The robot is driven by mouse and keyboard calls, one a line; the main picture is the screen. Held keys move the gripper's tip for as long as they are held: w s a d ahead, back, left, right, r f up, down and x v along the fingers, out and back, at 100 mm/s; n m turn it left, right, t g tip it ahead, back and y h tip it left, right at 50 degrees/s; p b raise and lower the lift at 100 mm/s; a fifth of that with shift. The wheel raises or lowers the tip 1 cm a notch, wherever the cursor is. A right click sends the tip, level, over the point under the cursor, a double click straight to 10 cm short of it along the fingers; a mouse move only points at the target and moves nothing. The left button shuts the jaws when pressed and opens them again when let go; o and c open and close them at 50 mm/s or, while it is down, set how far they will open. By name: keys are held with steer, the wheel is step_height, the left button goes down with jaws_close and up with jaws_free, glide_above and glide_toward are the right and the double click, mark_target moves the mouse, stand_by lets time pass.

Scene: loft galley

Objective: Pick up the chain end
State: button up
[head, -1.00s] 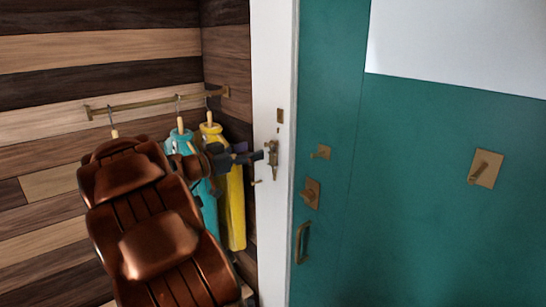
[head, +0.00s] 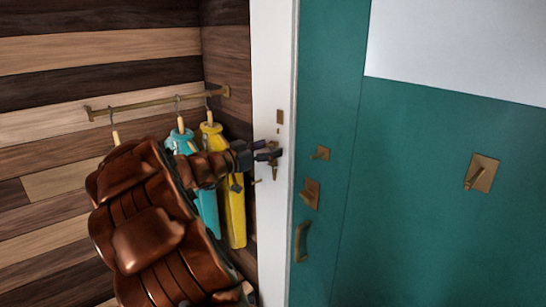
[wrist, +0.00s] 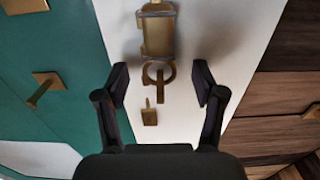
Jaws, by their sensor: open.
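My gripper (wrist: 161,77) is open and empty, with one dark finger on each side of the brass chain fitting in the wrist view. The fitting has a plate (wrist: 158,35) on the white door frame and a round ring-like end (wrist: 158,73) hanging below it, which looks like the chain end. That end shows between the fingertips, with clear gaps on both sides; how far off it is in depth I cannot tell. In the head view my gripper (head: 268,151) is at the white frame and largely hides the fitting.
A small brass peg (wrist: 150,112) sits below the ring. The teal door (head: 420,200) right of the frame carries brass knobs and a handle (head: 301,242). Teal (head: 206,205) and yellow (head: 236,205) garments hang on a rail (head: 150,102) close behind my arm.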

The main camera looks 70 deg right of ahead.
steer(key=c, duration=1.2)
steer(key=shift+r, duration=0.15)
steer(key=shift+c, duration=0.2)
steer(key=shift+r+b, duration=0.3)
steer(key=shift+r, duration=0.25)
steer(key=b+v, duration=0.3)
steer(key=v, duration=1.5)
steer(key=shift+b, duration=0.3)
